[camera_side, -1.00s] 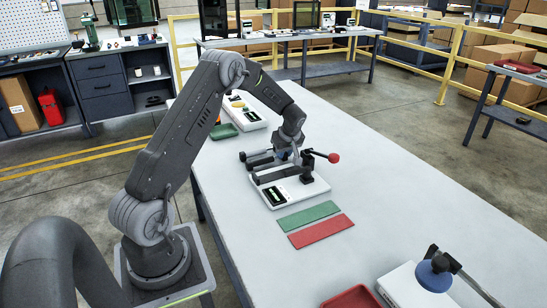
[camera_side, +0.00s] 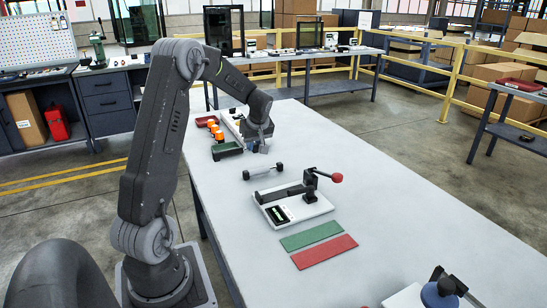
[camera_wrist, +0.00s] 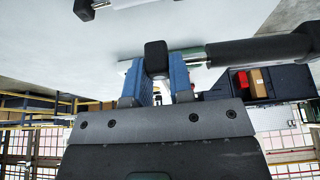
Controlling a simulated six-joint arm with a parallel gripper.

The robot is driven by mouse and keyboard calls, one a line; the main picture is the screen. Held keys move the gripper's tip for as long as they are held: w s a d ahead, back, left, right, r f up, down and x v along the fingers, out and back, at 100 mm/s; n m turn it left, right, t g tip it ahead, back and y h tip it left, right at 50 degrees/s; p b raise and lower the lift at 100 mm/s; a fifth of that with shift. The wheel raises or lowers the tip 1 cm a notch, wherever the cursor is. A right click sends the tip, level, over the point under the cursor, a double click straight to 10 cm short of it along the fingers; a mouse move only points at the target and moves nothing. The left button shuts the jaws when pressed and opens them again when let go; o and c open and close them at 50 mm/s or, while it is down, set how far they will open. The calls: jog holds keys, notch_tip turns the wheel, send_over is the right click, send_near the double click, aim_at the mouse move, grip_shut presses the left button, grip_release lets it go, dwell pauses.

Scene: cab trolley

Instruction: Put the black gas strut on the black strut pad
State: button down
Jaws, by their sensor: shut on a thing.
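In the wrist view, the blue fingers of my gripper (camera_wrist: 156,82) are shut around a black end piece (camera_wrist: 156,52) joined to a thin bright rod and a thick black body (camera_wrist: 258,50), which looks like the black gas strut. In the side view, my gripper (camera_side: 256,148) is over the far left part of the table, beside the green tray (camera_side: 227,150); the held strut is hard to make out there. A bar with black ends and a grey middle (camera_side: 262,172) lies on the table in front of it. I cannot identify the black strut pad.
A white-based fixture (camera_side: 308,208) with a red-knobbed lever (camera_side: 336,177) stands mid-table. Flat green (camera_side: 311,236) and red (camera_side: 324,251) pads lie in front. A red tray (camera_side: 205,120) and orange items (camera_side: 213,127) are beyond the green tray.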

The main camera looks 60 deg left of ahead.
jog(key=shift+d+r+m, duration=0.15)
jog(key=shift+d+m, duration=0.15)
jog(key=shift+d, duration=0.05)
jog(key=w+d+m+t, duration=0.1)
jog(key=w+d+m, duration=0.1)
jog(key=d, duration=0.4)
jog(key=w+d+m+t+h, duration=0.1)
jog(key=w+d+m, duration=0.1)
jog(key=d+m, duration=0.2)
jog(key=w+d+m+t, duration=0.1)
jog(key=w+d+m, duration=0.1)
jog(key=d, duration=0.6)
jog(key=shift+w+d+f+m, duration=0.15)
jog(key=shift+f+m, duration=0.2)
jog(key=shift+m, duration=0.25)
jog(key=s+d+m+t+h, duration=0.1)
jog(key=d+m+h, duration=0.2)
jog(key=d+m, duration=0.5)
jog(key=d, duration=0.7)
jog(key=shift+s+d+f+t, duration=0.2)
jog(key=shift+d+t, duration=0.1)
jog(key=shift+d, duration=0.05)
